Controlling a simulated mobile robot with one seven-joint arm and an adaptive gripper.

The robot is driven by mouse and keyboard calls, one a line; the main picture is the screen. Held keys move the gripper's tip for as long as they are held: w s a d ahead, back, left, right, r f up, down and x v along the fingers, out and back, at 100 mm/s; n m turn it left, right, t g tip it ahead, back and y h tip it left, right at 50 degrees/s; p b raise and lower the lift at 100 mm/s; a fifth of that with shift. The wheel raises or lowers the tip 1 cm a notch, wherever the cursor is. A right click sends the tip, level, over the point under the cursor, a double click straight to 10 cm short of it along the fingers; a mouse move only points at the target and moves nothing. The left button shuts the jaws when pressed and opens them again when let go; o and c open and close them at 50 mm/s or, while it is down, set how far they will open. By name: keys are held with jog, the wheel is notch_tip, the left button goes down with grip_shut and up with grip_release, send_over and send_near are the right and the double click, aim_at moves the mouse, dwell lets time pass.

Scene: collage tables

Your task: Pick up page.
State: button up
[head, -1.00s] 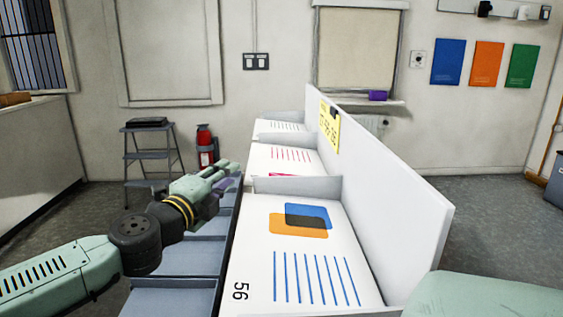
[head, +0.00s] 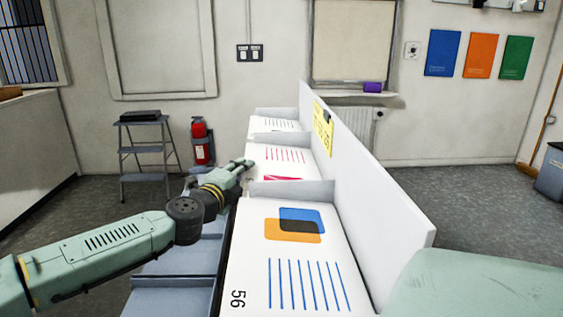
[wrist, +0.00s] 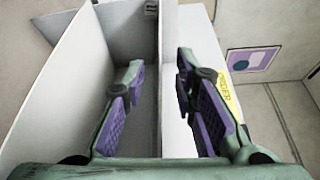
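White pages lie in a row of bays along a long table. The near page (head: 250,262) has blue and orange rounded squares, blue lines and the number 56. The middle page (head: 262,160) has red lines and a pink patch. The far page (head: 262,121) has faint dark lines. My gripper (head: 243,166) is at the left edge of the middle page; I cannot tell if it touches. In the wrist view my gripper (wrist: 160,88) is open, with two separated purple-padded fingers and nothing visibly held between them.
Low grey dividers (head: 290,190) separate the bays. A tall white panel (head: 365,185) with a yellow sheet (head: 323,126) runs along their right side. A grey step stool (head: 143,150) and a red fire extinguisher (head: 200,140) stand at the back wall.

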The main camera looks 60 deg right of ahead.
jog(key=shift+c, duration=0.2)
grip_shut()
dwell(0.6)
